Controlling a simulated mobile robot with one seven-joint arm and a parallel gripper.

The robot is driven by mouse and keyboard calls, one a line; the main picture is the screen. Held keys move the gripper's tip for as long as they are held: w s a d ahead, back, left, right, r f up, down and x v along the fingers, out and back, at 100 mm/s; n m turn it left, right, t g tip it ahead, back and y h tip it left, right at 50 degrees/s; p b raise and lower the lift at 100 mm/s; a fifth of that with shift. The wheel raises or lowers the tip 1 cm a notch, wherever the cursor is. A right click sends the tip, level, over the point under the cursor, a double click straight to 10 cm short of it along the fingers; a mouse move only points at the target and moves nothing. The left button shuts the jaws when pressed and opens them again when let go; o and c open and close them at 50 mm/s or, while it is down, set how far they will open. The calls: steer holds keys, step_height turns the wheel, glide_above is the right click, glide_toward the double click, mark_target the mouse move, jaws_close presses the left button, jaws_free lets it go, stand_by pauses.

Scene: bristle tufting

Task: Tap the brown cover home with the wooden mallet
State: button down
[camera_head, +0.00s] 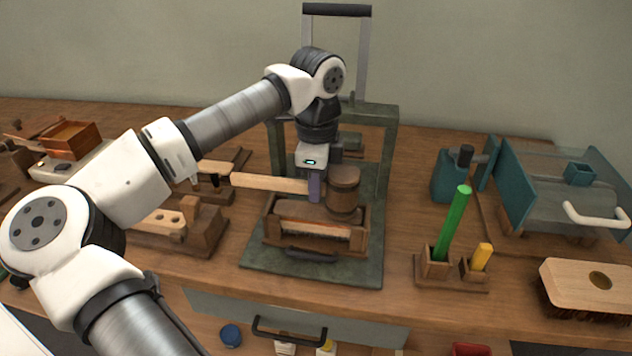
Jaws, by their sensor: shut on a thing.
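The wooden mallet has a brown barrel-shaped head (343,190) and a pale handle (268,183) lying level to its left. My gripper (315,188) is shut on the mallet's handle close to the head. The head is upright, just above or touching the right part of the brown cover (300,212); I cannot tell which. The cover lies on top of a brush (318,231) with pale bristles, held in a wooden fixture on a dark green plate (258,268). The mallet head hides the cover's right end, so how flush it sits there is unclear.
A green frame (388,125) with a tall handle stands behind the fixture. To the right are a holder with green (454,222) and yellow sticks, a teal machine (530,185) and a wooden brush (590,280). Wooden blocks (170,220) lie left. Some bench is bare between plate and holder.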

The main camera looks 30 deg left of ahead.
steer(key=shift+f+b, duration=0.35)
steer(key=shift+f, duration=0.55)
steer(key=shift+r+p, duration=1.55)
steer(key=shift+r, duration=1.1)
steer(key=shift+r, duration=0.1)
steer(key=shift+r+p, duration=1)
steer(key=shift+r, duration=0.9)
